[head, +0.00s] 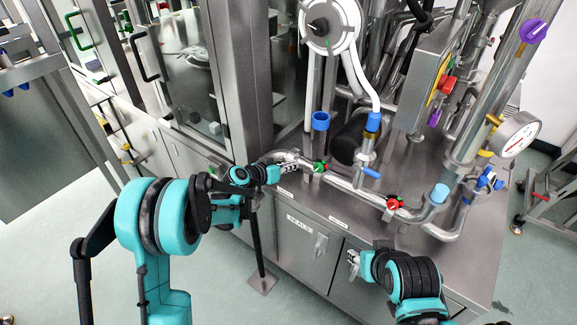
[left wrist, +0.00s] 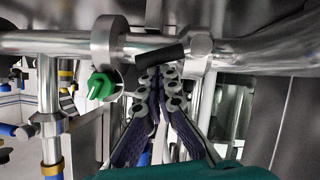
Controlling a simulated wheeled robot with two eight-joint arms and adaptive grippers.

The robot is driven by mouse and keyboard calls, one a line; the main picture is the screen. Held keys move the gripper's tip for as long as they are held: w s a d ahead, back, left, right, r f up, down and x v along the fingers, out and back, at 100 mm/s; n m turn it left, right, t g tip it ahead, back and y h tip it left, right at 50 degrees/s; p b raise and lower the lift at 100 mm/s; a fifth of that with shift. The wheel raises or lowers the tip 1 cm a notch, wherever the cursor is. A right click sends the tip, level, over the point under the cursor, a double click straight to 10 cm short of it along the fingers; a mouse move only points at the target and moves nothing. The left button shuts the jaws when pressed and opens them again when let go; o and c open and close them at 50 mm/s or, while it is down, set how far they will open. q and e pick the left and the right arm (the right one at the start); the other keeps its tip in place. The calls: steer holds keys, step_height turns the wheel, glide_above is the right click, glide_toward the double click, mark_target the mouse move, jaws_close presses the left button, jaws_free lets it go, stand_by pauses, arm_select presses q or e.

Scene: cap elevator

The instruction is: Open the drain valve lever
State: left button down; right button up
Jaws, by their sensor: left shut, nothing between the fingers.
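A steel pipe (head: 350,188) runs along the front of the machine's worktop, and it also shows in the left wrist view (left wrist: 60,44). A short black lever (left wrist: 160,55) projects from a pipe fitting, right at my left fingertips. I cannot tell if they touch it. A green knob (left wrist: 101,86) is left of the fingers; it also shows in the head view (head: 320,167). My left gripper (head: 296,163) is shut and empty at the pipe's left end, and fills the middle of the left wrist view (left wrist: 158,75). My right gripper (head: 353,258) hangs before the cabinet front, its opening unclear.
A red knob (head: 394,202) and a blue-handled valve (head: 371,173) are farther right along the pipe. A round gauge (head: 515,134) stands at the right. A steel cabinet post (head: 240,75) rises behind my left gripper. The floor in front is clear.

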arm_select(q)
steer(key=shift+s+d+f+m+t+y+b, duration=0.3)
steer(key=shift+s+d+f+m+t+y, duration=0.15)
steer(key=shift+m, duration=0.25)
steer(key=shift+f, duration=0.25)
steer(key=shift+d, duration=0.1)
